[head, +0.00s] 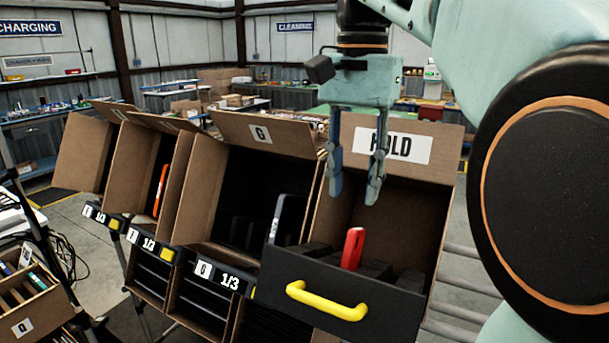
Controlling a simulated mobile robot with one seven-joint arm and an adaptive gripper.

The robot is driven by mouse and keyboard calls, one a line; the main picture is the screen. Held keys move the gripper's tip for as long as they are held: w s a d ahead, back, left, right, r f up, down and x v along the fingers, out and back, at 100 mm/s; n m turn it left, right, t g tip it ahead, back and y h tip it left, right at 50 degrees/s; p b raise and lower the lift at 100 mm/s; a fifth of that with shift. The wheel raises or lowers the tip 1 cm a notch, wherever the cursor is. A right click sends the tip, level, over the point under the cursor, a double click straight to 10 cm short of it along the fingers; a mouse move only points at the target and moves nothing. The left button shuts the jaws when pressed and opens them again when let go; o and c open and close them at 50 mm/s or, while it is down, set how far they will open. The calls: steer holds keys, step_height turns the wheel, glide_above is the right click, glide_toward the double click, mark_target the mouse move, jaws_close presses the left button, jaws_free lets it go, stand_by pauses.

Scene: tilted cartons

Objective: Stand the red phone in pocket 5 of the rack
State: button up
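A red phone (352,248) stands upright, slightly tilted, among dark dividers in the HOLD carton (443,179). Its lower part is hidden behind the black front panel (390,313). My gripper (355,192) hangs above it with its two fingers apart and pointing down, with nothing between them. A gap shows between the fingertips and the phone's top. I cannot tell which dark slotted insert is the task's rack, and no pocket number is readable. A thinner orange-red item (161,190) leans in a carton farther left.
A yellow handle (328,301) sticks out from the black front panel. A grey phone-like item (286,217) stands left of the red phone. An open G carton (205,185) and other tilted cartons stand to the left. A box of items (35,305) is at lower left.

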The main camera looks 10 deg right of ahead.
mark_target(351, 234)
step_height(351, 234, down, 11)
steer(key=shift+s+r+b, duration=0.1)
steer(key=shift+r+b, duration=0.05)
steer(key=shift+b, duration=0.6)
steer(key=shift+c, duration=0.6)
jaws_close()
steer(key=r+p, duration=0.1)
steer(key=p, duration=0.1)
steer(key=w+d+r+p, duration=0.1)
steer(key=r+p, duration=0.1)
steer(key=w+r+p, duration=0.1)
steer(key=r+p, duration=0.1)
steer(key=shift+d, duration=0.35)
steer(key=shift+w+d+r+p, duration=0.2)
steer(key=shift+w+r+p, duration=0.1)
steer(key=shift+r, duration=0.3)
steer(key=shift+w+d+r+p, duration=0.15)
steer(key=shift+w+r+p, duration=0.1)
steer(key=shift+r, duration=0.3)
steer(key=shift+w+d+r, duration=0.15)
steer(key=shift+w+r, duration=0.1)
steer(key=shift+r, duration=0.3)
steer(key=shift+w+d+r, duration=0.15)
steer(key=shift+w+r, duration=0.05)
steer(key=shift+r, duration=0.3)
